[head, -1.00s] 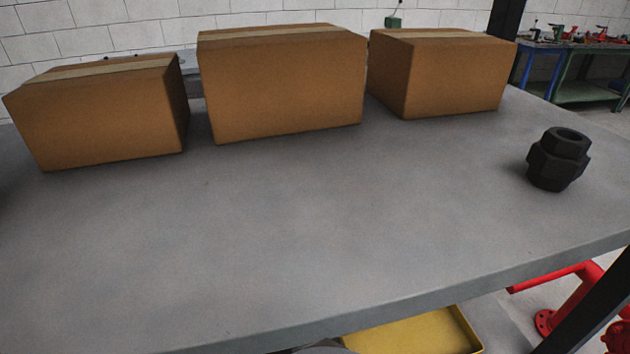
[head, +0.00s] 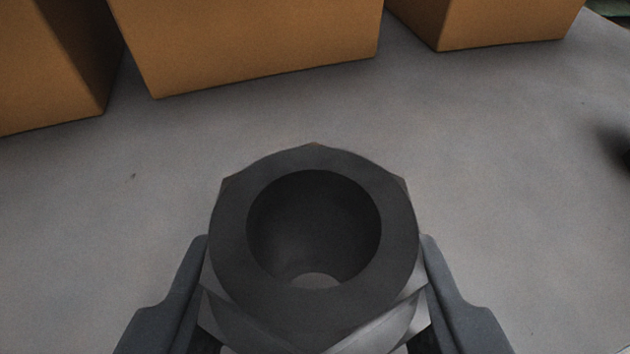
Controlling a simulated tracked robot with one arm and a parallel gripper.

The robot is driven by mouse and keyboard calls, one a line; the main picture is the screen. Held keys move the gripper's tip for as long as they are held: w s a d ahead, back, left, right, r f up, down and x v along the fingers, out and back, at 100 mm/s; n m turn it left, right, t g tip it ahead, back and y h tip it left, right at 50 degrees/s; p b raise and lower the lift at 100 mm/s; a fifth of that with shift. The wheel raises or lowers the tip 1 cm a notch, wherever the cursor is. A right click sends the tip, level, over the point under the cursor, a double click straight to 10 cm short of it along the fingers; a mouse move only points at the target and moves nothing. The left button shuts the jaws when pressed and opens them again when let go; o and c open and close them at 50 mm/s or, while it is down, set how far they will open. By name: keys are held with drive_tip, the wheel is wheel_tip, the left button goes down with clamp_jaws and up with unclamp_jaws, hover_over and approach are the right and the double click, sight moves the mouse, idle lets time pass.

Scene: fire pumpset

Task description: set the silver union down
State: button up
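The silver union (head: 315,160) fills the lower middle of the head view. I look down into its round bore, and its hex sides show below the grey rim. My gripper (head: 316,245) has one finger on each side of it and is shut on it. Its underside is hidden, so I cannot tell whether it touches the grey tabletop (head: 510,180) or hangs above it.
Cardboard boxes stand along the back: one at the left (head: 50,75), one in the middle (head: 250,45) and one at the right (head: 485,22). A dark blur, perhaps a shadow, shows at the right edge. The tabletop around the union is clear.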

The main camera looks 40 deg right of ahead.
sight(317, 228)
drive_tip(key=shift+w+d+f+p, duration=0.1)
drive_tip(key=shift+w+d+p, duration=0.2)
drive_tip(key=shift+w+d, duration=0.8)
drive_tip(key=shift+a+f+p, duration=0.1)
drive_tip(key=shift+f+p, duration=0.55)
drive_tip(key=shift+f, duration=1.1)
drive_tip(key=o, duration=1.2)
drive_tip(key=shift+f, duration=0.1)
drive_tip(key=shift+s+a+r, duration=0.3)
drive_tip(key=b+v, duration=0.2)
drive_tip(key=v, duration=0.9)
drive_tip(key=shift+s+b, duration=0.15)
drive_tip(key=shift+b, duration=0.25)
